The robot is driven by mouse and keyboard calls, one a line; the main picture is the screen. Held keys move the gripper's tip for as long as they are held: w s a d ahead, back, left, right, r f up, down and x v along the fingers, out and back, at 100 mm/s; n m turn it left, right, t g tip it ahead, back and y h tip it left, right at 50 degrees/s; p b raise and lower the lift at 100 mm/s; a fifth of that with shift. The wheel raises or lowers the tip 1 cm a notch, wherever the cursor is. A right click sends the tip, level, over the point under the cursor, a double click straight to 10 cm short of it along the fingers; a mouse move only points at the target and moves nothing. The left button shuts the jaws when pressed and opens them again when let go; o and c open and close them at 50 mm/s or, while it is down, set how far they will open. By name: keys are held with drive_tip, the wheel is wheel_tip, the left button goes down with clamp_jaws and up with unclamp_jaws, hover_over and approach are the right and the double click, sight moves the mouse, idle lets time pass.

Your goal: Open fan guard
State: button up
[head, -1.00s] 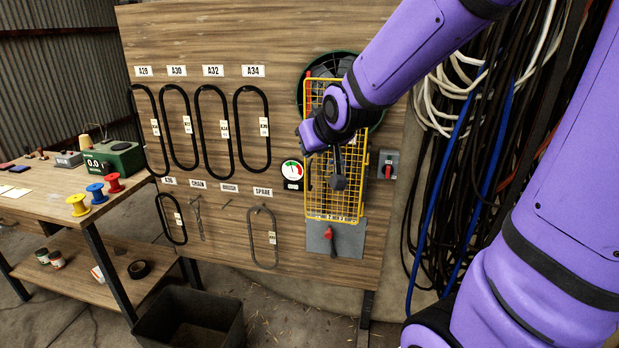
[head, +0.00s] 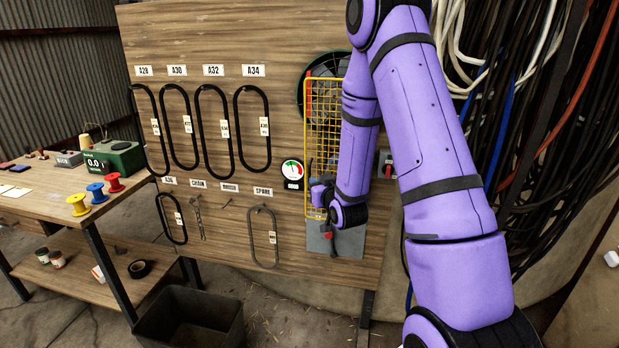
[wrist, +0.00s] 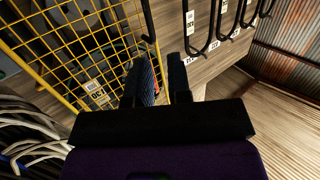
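The fan guard (head: 322,115) is a yellow wire-mesh panel on the wooden board, in front of a dark round fan (head: 312,72). My arm hides its right side in the head view. In the wrist view the mesh (wrist: 75,45) fills the upper left. A black upright bar (head: 309,170), apparently a handle, shows at the guard's left edge. My gripper (wrist: 160,75) is low by that edge, its two fingers apart. A yellow guard edge shows between them in the wrist view; I cannot tell its depth. Nothing is visibly clamped.
A gauge (head: 292,173) sits just left of the guard. A grey plate (head: 345,245) with a red part is below it, and a switch box (head: 386,160) to the right. Black belts (head: 253,130) hang left. Cables (head: 530,130) hang right. A bench (head: 60,205) stands left.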

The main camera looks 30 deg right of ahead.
drive_tip(key=shift+t, duration=0.4)
drive_tip(key=w+d+f, duration=0.1)
drive_tip(key=w, duration=0.2)
drive_tip(key=w+d+f, duration=0.1)
drive_tip(key=w, duration=0.2)
drive_tip(key=w+d, duration=0.1)
drive_tip(key=w, duration=0.2)
drive_tip(key=shift+w+d+f, duration=0.1)
drive_tip(key=shift+w+f, duration=0.3)
drive_tip(key=shift+c, duration=0.4)
clamp_jaws()
